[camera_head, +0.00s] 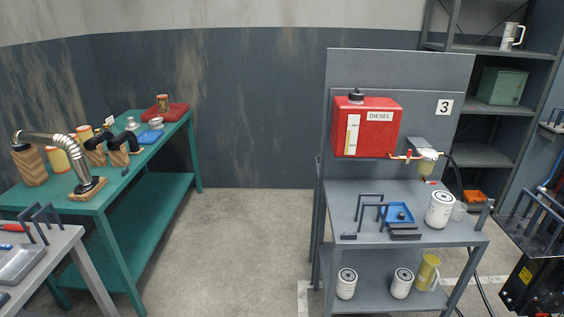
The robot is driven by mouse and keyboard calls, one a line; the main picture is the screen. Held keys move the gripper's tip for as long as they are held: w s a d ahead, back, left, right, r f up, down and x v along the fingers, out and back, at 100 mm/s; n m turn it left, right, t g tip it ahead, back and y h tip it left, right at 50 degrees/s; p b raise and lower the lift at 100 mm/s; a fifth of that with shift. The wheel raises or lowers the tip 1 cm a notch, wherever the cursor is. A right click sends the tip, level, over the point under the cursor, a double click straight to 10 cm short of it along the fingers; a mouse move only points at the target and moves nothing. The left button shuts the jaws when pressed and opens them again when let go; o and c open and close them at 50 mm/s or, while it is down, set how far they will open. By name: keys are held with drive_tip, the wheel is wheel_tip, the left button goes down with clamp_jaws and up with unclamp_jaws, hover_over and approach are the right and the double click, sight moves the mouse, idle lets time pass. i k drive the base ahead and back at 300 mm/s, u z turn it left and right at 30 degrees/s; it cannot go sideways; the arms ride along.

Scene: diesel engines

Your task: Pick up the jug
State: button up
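A yellow jug (428,272) with a handle stands on the lower shelf of the grey workbench (345,195), at its right end. It is right of a white filter canister and under the bench top. A second jug-like vessel, pale with a handle (511,37), stands on a high shelf of the rack at the upper right. I cannot tell from the picture which of the two the task means. My gripper is not in view.
A red diesel tank (378,127) hangs above the bench, which carries a white filter (440,209) and a blue tray (395,217). Green table (155,150) stands left; black equipment (535,275) stands right. Floor (245,235) between the tables is clear.

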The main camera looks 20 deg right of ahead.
sight(431, 262)
drive_tip(key=z, duration=4.1)
drive_tip(key=i, duration=0.1)
drive_tip(key=u, duration=2.6)
drive_tip(key=k, duration=0.5)
drive_tip(key=z, duration=0.1)
drive_tip(key=i, duration=0.5)
